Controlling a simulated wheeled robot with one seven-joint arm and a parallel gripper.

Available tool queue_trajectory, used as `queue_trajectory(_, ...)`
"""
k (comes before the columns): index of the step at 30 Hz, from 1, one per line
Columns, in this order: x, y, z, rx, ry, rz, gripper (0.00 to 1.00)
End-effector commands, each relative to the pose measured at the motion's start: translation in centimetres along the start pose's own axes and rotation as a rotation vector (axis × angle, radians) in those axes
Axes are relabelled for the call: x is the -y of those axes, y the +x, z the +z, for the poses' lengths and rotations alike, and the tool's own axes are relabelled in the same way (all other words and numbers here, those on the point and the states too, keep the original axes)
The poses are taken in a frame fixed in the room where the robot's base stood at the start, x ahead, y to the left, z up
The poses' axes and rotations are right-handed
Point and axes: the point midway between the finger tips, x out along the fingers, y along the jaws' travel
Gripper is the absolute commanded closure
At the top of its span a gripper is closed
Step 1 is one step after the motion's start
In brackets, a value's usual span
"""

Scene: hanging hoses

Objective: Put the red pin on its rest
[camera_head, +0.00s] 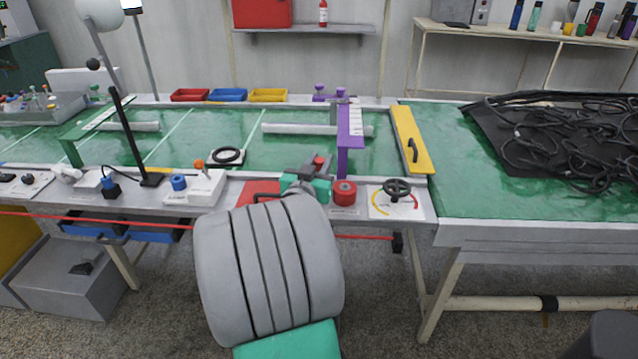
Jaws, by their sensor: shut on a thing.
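My gripper (314,171) is at the front edge of the green-topped bench, just left of a purple post. It is shut on a small red piece, which looks like the red pin (319,161); only its top shows between the dark fingers. A short red cylinder (344,192) with a dark centre stands on a white plate just right of my gripper; it may be the rest, but I cannot tell for sure. My grey arm and wrist hide the bench edge below and left of the gripper.
A purple gate (344,152) stands close behind the red cylinder. A red panel (258,192) lies left of my gripper. Tangled black hoses (570,135) cover the right bench.

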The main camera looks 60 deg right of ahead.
Motion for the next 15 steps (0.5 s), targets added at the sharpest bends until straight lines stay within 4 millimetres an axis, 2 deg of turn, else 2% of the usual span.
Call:
queue_trajectory(1,0.4,1.4,1.0,0.004,-0.003,0.003,1.00)
queue_trajectory(6,1.6,4.4,4.7,0.002,-0.002,0.000,1.00)
queue_trajectory(13,2.2,6.1,6.7,0.000,-0.001,0.000,1.00)
queue_trajectory(15,2.2,6.2,8.0,0.002,-0.002,0.001,1.00)
